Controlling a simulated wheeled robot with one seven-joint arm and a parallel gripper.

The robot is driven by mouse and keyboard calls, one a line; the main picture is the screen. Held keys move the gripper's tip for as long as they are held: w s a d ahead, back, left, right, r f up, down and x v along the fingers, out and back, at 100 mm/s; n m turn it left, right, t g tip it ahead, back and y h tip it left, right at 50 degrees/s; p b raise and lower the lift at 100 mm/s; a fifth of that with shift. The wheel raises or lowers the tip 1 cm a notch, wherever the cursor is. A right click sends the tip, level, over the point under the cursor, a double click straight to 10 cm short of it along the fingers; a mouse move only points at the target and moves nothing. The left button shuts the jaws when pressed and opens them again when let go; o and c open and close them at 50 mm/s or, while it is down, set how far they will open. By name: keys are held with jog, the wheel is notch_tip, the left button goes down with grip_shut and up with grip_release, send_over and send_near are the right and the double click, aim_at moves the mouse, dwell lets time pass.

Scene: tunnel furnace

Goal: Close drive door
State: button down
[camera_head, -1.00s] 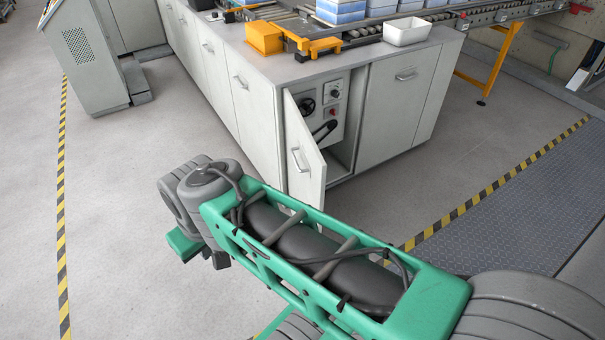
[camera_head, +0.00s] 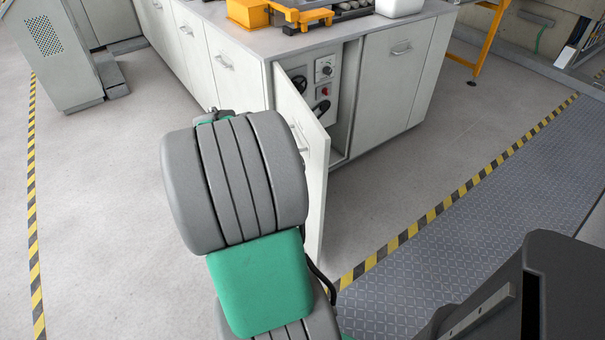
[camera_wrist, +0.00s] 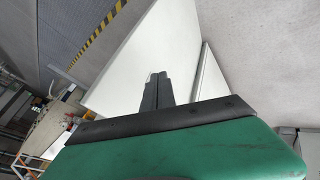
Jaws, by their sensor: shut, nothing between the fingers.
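The drive door (camera_head: 316,190) is a white panel hinged on the near corner of the white cabinet (camera_head: 390,95). It stands open at an angle. Inside the opening is a control panel (camera_head: 325,69) with dark knobs and a red button. My gripper (camera_wrist: 157,78) shows in the wrist view as two dark fingers, shut together and empty. A broad white panel (camera_wrist: 125,50), probably the door, lies behind the fingertips; I cannot tell whether they touch it. In the head view my gripper is hidden behind my arm.
A yellow-black floor stripe (camera_head: 440,208) and metal floor plates (camera_head: 480,240) lie right of the door. A grey console (camera_head: 55,60) stands at the far left. Orange fixtures (camera_head: 300,14) and a white bin (camera_head: 398,6) are on the cabinet top. Floor left of the cabinet is clear.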

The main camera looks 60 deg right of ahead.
jog(key=b, duration=0.1)
send_near(314, 167)
notch_tip(314, 167, down, 4)
jog(key=w, duration=0.3)
jog(key=shift+s+d+f, duration=0.15)
jog(key=shift+s+d, duration=1.2)
jog(key=shift+d, duration=0.2)
jog(key=shift+s+d, duration=0.1)
